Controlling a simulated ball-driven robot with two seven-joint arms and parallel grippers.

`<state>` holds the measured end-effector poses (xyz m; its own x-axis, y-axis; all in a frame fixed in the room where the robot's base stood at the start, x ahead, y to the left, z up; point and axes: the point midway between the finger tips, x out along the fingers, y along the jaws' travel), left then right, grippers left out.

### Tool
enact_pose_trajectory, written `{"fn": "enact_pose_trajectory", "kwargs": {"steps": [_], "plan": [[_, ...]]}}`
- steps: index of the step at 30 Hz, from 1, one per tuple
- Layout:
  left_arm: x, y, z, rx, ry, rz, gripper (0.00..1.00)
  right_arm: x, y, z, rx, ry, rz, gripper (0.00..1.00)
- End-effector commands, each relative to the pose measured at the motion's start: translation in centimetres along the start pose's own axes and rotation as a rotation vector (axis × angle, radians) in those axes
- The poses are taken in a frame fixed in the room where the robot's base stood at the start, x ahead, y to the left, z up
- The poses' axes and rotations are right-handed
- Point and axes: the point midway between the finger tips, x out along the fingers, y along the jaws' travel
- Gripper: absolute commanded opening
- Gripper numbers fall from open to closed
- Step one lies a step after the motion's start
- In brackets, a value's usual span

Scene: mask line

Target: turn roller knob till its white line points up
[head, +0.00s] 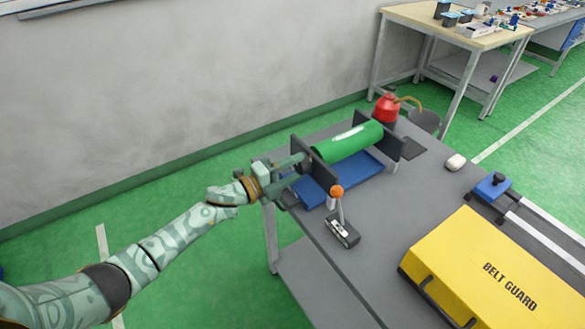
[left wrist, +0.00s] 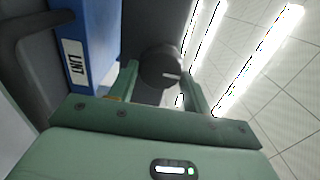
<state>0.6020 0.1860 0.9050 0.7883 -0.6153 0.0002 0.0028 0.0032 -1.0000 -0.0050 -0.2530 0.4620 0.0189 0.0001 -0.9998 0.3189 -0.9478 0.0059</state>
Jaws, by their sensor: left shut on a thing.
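The green roller (head: 348,141) lies between two dark upright plates on the grey bench, with a pale strip along its top. Its dark round knob (left wrist: 158,64) shows in the left wrist view, against a dark plate. A short white line (left wrist: 172,75) on the knob runs toward the picture's right, the side where the ceiling lights are. My left gripper (head: 302,164) is at the roller's left end. In the left wrist view its fingers (left wrist: 162,85) are on either side of the knob, shut on it. In the head view the knob is mostly hidden by the gripper. My right gripper is out of view.
A blue tray (head: 312,192) lies under the roller; a blue face labelled LINT (left wrist: 88,45) shows in the left wrist view. A lever with an orange ball (head: 337,191) stands in front. A yellow belt guard (head: 485,271), red can (head: 386,109) and white object (head: 455,162) are on the bench.

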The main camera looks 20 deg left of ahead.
Motion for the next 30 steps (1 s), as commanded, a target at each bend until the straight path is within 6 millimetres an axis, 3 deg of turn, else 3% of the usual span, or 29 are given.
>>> {"fn": "enact_pose_trajectory", "kwargs": {"steps": [12,13,15,25,30], "plan": [[0.0,0.0,0.1,-0.004,-0.003,0.001,0.26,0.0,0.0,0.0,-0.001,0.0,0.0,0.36],[0.0,0.0,0.1,-0.004,-0.003,0.001,0.57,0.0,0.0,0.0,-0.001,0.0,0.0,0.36],[0.0,0.0,0.1,-0.004,-0.002,0.001,0.7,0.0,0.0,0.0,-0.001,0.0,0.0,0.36],[-0.4,0.0,0.1,-0.004,-0.002,0.002,0.7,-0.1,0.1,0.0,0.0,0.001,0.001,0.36],[-3.2,-0.1,0.0,-0.003,-0.001,0.003,0.7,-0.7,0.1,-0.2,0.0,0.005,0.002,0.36]]}}
